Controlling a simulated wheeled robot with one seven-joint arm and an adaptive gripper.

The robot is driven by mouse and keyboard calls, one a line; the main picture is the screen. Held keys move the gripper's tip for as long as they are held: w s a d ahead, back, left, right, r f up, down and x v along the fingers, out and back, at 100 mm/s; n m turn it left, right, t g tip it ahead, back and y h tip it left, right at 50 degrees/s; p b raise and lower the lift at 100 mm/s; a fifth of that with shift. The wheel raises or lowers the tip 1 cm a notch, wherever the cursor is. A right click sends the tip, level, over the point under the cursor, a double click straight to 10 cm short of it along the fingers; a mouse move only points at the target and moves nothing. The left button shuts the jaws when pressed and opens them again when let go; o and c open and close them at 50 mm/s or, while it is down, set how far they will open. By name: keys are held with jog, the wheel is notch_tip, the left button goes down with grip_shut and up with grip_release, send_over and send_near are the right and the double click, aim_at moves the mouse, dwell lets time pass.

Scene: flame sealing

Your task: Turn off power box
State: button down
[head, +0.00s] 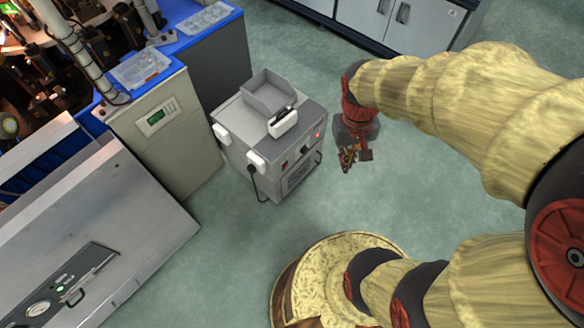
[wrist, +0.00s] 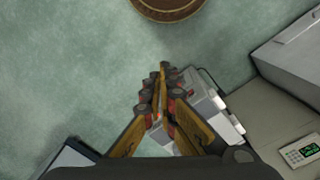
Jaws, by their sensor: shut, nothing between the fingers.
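The power box (head: 240,168) is a light grey cabinet standing on the floor in the middle of the head view. Its front panel has a small red light or button (head: 318,135), a dark switch-like part (head: 304,150) and a small red part (head: 284,166). In the wrist view, the box (wrist: 205,104) is partly hidden behind the fingers. My gripper (head: 348,160) is to the right of the box, apart from its front panel. Its fingers (wrist: 163,78) are closed together and empty. The switch position is too small to tell.
A grey open tray (head: 268,92) and a white device with a black handle (head: 283,122) sit on top of the box. A black cable (head: 256,185) hangs at its side. A beige cabinet (head: 160,150) stands left. Green floor (head: 240,235) is clear in front.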

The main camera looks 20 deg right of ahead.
jog(key=w+d+f+n+g+p, duration=0.15)
jog(key=d+f, duration=0.35)
jog(key=f, duration=0.6)
jog(key=w+d+f+n+g+p, duration=0.1)
jog(key=w+d+f+n+p, duration=0.3)
jog(key=f, duration=0.7)
jog(key=s+a+f+n+t+y, duration=0.2)
jog(key=f+n, duration=0.5)
jog(key=f, duration=1.5)
jog(key=w+a+f+n+t+y, duration=0.1)
jog(key=w+a+f+n+t, duration=0.3)
jog(key=a+f+n+t, duration=0.15)
jog(key=w+a+r+n+t+y, duration=0.1)
jog(key=w+r+n+t+y, duration=0.1)
jog(key=w+r+n, duration=0.4)
jog(key=w+n+t, duration=0.1)
jog(key=w+n, duration=0.1)
jog(key=w, duration=0.1)
jog(key=shift+w+a+r+t, duration=0.25)
jog(key=shift+w+r+t, duration=0.05)
jog(key=shift+t, duration=0.1)
